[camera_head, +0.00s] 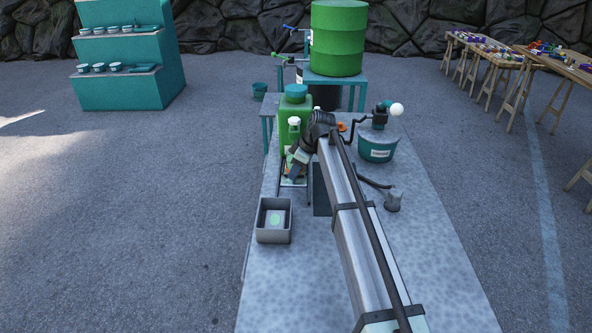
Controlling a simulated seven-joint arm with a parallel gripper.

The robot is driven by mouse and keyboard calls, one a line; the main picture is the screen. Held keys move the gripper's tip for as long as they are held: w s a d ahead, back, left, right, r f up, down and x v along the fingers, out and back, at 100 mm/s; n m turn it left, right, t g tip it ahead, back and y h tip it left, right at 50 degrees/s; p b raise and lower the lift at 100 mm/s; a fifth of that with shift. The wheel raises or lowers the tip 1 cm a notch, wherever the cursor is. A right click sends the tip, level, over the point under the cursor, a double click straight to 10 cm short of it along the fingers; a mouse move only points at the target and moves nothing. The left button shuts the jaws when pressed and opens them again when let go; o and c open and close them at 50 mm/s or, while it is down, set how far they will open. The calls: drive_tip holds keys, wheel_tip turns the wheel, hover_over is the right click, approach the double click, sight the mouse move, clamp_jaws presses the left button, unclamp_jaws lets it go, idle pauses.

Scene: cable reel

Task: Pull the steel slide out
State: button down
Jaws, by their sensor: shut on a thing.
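My gripper (292,172) is low over the left side of the grey bench, in front of a green canister (291,112) with a teal cap. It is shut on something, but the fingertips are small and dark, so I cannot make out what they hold. A pale flat piece (290,183) shows right under and around the fingertips. I cannot tell whether it is the steel slide. A white-topped green bottle (294,128) stands just behind the gripper. My forearm covers the middle of the bench.
A grey open box (274,221) with a green-marked block stands at the bench's left edge. A teal pot (377,145) with a crank is right of my wrist; a small grey fitting (394,200) is nearer. A green barrel (339,38) stands behind. The bench's front right is clear.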

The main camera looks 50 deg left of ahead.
drive_tip(key=s+d, duration=0.6)
drive_tip(key=shift+s+d, duration=0.2)
drive_tip(key=c, duration=0.9)
unclamp_jaws()
drive_tip(key=shift+o, duration=0.2)
drive_tip(key=shift+w+d+r, duration=0.1)
drive_tip(key=shift+r, duration=0.3)
drive_tip(key=v, duration=1.3)
